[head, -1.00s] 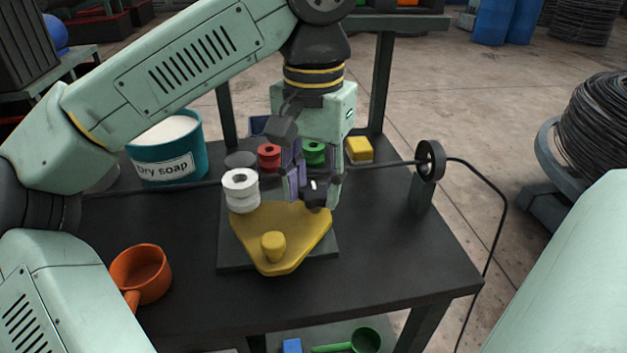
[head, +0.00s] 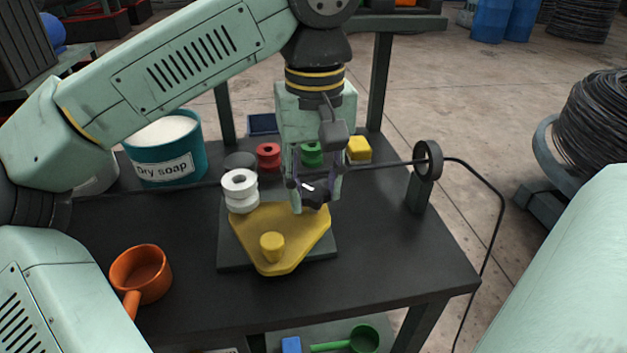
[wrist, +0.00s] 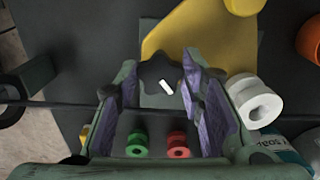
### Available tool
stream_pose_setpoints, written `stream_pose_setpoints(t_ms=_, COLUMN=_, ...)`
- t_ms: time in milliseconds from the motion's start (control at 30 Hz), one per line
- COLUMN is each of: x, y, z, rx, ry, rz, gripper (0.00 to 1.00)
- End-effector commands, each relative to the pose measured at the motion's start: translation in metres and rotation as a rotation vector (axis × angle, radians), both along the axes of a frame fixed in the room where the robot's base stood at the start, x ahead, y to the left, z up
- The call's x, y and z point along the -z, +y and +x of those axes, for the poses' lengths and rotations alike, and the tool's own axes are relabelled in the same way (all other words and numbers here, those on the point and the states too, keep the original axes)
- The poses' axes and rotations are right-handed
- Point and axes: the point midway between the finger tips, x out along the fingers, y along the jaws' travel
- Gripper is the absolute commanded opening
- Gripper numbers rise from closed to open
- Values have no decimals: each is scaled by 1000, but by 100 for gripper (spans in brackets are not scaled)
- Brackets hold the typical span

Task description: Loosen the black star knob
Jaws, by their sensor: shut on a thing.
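The black star knob (wrist: 160,77) has a white mark on its top and sits at the back right of a yellow triangular plate (head: 287,238). It also shows in the head view (head: 314,197), partly hidden by the fingers. My gripper (head: 314,198) points down over it, with one finger on each side. In the wrist view the purple-lined fingers of my gripper (wrist: 163,82) are around the knob, shut on it. The white mark slants down to the right in the wrist view.
White stacked rollers (head: 240,190) and a yellow peg (head: 272,246) stand close on the plate. Red (head: 268,156) and green (head: 312,153) spools are behind. A cable runs through a black ring (head: 428,160) at right. An orange pot (head: 141,274) is at front left. The table's front right is clear.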

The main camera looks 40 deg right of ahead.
Motion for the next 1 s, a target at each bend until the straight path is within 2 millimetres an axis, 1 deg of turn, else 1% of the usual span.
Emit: stream_pose_setpoints(t_ms=1000, x=0, y=-4, z=0, rx=-966, ry=-2, rz=-2, gripper=8)
